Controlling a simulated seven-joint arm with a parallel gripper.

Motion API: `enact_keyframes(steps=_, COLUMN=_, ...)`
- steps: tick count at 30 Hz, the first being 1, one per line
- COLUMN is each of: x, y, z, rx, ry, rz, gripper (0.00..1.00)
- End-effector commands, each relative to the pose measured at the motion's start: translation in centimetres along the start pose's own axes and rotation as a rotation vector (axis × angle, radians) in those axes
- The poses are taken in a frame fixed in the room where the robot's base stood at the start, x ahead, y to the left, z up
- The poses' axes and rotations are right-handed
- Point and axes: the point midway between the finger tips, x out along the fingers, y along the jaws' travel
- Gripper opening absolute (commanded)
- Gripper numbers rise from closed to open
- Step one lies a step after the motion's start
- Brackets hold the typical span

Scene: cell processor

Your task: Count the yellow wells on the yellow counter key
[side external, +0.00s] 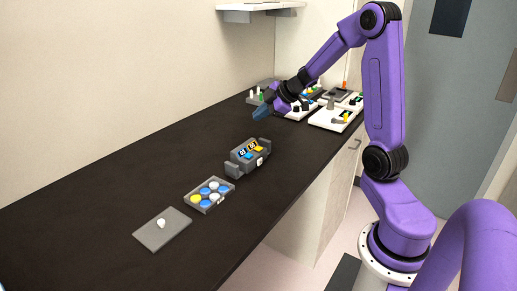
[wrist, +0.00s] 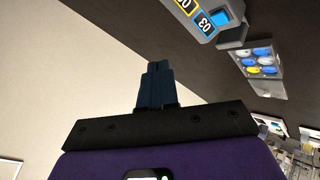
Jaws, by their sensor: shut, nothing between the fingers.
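The grey counter (side external: 235,166) stands mid-bench with a yellow key (side external: 259,149), a blue key (side external: 248,156) and two small displays. In the wrist view the counter (wrist: 200,28) is cut off by the top edge. Its blue-framed display reads 03 beside the blue key (wrist: 222,12); the yellow-framed display is partly cropped, and the yellow key is out of that view. The well tray (side external: 189,205) holds yellow, blue and whitish wells; it also shows in the wrist view (wrist: 250,77). My gripper (side external: 259,115) is shut and empty, above the bench behind the counter, touching nothing; its fingers show in the wrist view (wrist: 158,66).
A grey plate (side external: 150,236) with a white knob lies at the near end of the bench. White trays (side external: 325,122) with small parts crowd the far end under my arm. A wall shelf (side external: 260,8) is above. The bench left of the counter is bare.

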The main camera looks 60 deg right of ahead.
Motion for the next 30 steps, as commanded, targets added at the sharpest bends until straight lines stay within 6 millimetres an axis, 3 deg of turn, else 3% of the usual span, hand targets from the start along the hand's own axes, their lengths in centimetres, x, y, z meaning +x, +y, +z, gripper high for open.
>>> enact_keyframes(steps=16, x=0.4, y=-0.3, z=0.5, rx=0.002, ry=0.0, rz=-0.005, gripper=0.0)
enact_keyframes(steps=30, x=3.8, y=-2.8, z=3.0, rx=0.004, ry=-0.001, rz=-0.007, gripper=0.0)
